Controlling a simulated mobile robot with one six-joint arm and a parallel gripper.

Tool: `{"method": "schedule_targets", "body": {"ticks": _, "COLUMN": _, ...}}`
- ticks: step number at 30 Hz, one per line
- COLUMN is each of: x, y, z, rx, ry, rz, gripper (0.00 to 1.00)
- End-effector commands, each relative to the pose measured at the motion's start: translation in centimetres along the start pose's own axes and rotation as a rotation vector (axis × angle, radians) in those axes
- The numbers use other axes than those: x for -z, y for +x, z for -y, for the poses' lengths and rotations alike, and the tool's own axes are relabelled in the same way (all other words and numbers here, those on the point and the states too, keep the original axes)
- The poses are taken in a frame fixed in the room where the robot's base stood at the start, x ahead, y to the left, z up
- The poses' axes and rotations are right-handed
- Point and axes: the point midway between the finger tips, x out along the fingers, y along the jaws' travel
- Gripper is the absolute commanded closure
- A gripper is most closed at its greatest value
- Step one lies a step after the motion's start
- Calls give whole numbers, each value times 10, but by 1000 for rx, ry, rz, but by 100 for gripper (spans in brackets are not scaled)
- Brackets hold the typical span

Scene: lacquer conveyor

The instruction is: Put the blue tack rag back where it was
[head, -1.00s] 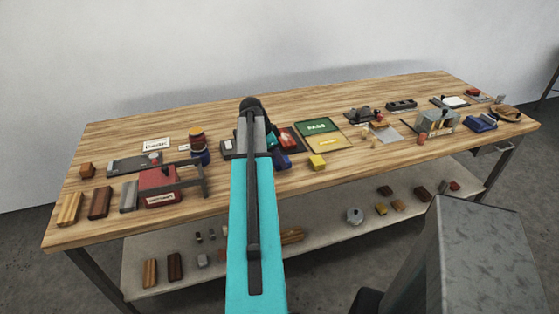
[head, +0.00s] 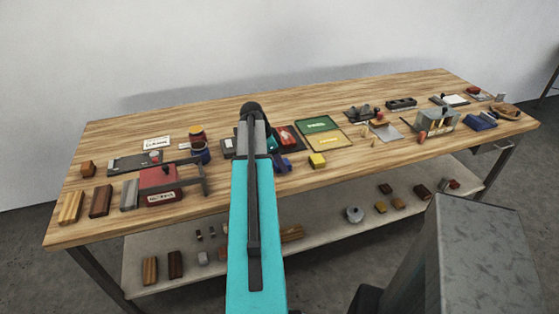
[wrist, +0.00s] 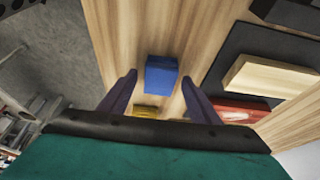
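A small blue block-like piece (wrist: 161,75), which looks like the blue tack rag, shows in the wrist view over bare wood near the table's edge. My gripper (wrist: 160,77) is open, with one dark finger on each side of it. A gap shows between the piece and each finger, and I cannot tell how far below the tips it lies. In the head view my arm hides much of this spot; dark blue shows just right of the arm's end. Another blue folded piece (head: 480,122) lies at the table's right end.
A yellow block (head: 317,160) sits close by on the right; it also shows in the wrist view (wrist: 147,112). A red item (wrist: 240,110) and a pale wooden block (wrist: 270,76) lie alongside.

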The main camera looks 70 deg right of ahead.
Motion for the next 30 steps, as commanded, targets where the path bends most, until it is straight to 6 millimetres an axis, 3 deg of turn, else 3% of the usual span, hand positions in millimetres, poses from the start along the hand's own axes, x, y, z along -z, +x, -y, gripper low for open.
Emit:
{"method": "schedule_targets", "body": {"ticks": 11, "x": 1, "y": -8, "z": 0, "rx": 1, "ry": 0, "rz": 0, "gripper": 43}}
{"method": "schedule_targets", "body": {"ticks": 30, "x": 1, "y": -78, "z": 1, "rx": 2, "ry": 0, "rz": -1, "gripper": 43}}
